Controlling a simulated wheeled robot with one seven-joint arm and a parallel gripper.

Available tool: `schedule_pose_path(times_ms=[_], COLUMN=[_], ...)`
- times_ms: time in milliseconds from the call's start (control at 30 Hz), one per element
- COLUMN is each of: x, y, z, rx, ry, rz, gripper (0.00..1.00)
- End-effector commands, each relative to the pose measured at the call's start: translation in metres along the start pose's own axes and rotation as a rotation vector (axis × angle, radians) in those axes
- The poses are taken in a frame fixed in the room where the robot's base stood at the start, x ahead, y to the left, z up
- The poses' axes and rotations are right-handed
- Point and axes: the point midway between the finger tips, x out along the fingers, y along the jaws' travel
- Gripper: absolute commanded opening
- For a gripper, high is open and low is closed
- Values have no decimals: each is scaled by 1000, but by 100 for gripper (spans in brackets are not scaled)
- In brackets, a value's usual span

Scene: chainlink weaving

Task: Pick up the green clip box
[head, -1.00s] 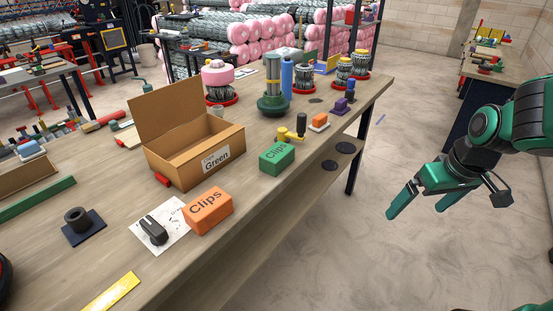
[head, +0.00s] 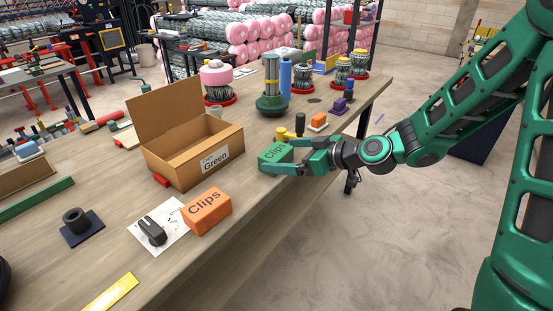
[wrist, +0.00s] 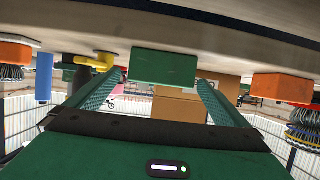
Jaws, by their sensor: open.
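The green clip box (head: 275,156), marked "Clips", sits on the wooden table near its front edge. It also shows in the wrist view (wrist: 163,67), ahead of the fingers and between them. My gripper (head: 290,158) is open at the table edge. In the head view its two green fingers reach around the near end of the box, one on the far side and one on the near side. I cannot tell whether either finger touches the box. The box's right end is partly hidden by my gripper.
An open cardboard box (head: 197,158) labelled "Green" stands left of the clip box. An orange clip box (head: 207,211) lies nearer the front left. A yellow part (head: 286,134) lies just behind the green box. A dark green spool holder (head: 271,100) stands further back.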

Motion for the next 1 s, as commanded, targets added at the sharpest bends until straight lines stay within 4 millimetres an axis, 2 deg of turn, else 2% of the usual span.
schedule_pose_path(times_ms=[100, 367, 633, 967, 1000], x=[16, 33, 69, 76, 75], y=[0, -1, -2, -1, -1], z=[0, 0, -2, -2, -2], rx=[-1, -1, 0, -1, -1], ry=[-2, -2, -2, -3, -3], rz=[-2, -2, -2, 1, 0], gripper=[100, 100, 100, 100, 93])
